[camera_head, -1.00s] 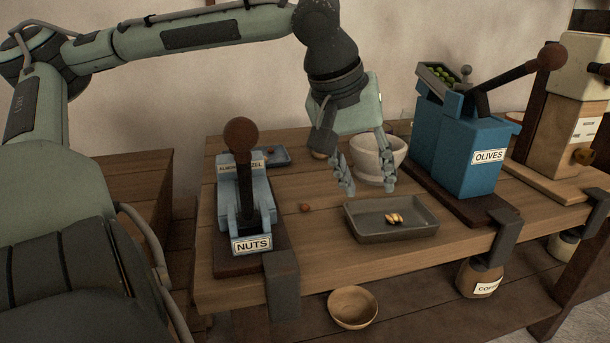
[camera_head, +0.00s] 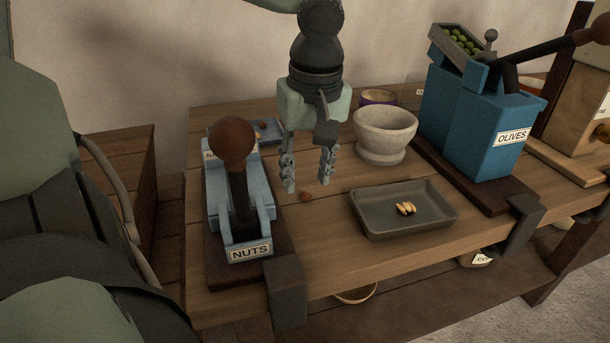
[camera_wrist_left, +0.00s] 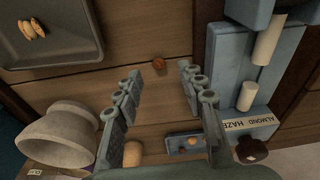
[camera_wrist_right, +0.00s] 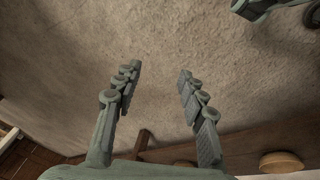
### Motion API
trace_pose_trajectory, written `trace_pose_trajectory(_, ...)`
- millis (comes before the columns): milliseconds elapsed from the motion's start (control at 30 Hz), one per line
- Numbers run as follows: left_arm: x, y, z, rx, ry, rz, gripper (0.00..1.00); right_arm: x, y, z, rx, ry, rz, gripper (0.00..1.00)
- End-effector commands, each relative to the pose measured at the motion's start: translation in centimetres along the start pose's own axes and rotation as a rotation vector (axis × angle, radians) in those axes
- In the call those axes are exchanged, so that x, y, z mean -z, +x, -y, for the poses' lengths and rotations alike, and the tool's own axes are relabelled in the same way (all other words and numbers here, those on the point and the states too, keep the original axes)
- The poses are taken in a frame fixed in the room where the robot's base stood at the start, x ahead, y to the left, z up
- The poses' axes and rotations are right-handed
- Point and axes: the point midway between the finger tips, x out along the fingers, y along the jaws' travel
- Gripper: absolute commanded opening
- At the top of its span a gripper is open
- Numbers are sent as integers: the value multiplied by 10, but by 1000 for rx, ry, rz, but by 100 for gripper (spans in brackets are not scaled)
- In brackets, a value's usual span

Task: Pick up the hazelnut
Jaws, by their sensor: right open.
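The hazelnut (camera_head: 305,196) is a small reddish-brown ball on the wooden table, between the blue nut press and the grey tray. In the left wrist view the hazelnut (camera_wrist_left: 159,63) lies between and slightly beyond the fingertips. My left gripper (camera_head: 307,183) points down just above and behind it, open and empty. Contact with the nut does not show.
The nut press (camera_head: 240,205) with its tall lever stands close left. The grey tray (camera_head: 370,228) holds several almonds. A stone mortar (camera_head: 384,132) stands behind it. A small blue dish (camera_head: 268,133) with nuts is at the back. The olive press (camera_head: 480,130) stands right.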

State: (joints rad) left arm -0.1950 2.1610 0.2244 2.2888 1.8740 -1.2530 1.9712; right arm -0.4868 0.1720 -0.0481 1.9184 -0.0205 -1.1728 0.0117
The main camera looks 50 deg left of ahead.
Motion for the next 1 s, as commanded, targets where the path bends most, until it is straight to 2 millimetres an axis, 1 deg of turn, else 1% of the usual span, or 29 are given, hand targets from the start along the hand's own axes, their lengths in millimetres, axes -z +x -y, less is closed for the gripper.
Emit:
trace_pose_trajectory(33,-2,11,0,4,1,3,40,1,-1,0,-2,-1,-2,41)
trace_pose_trajectory(100,-2,21,0,3,0,3,40,2,-4,-1,-4,-1,-5,41)
trace_pose_trajectory(200,-2,30,0,1,0,2,40,3,-7,-2,-6,-1,-4,41)
trace_pose_trajectory(467,-1,32,-1,0,1,0,40,4,-10,-2,-6,-1,-7,41)
trace_pose_trajectory(567,-1,32,-1,-1,1,0,30,4,-10,-2,-6,-1,-7,41)
trace_pose_trajectory(733,-1,32,-1,-1,1,0,9,4,-10,-2,-6,-1,-7,41)
trace_pose_trajectory(767,-1,32,-1,-1,1,0,7,4,-10,-2,-6,-1,-7,41)
trace_pose_trajectory(1000,-1,32,-1,-1,1,0,7,4,-9,-2,-6,-1,-5,41)
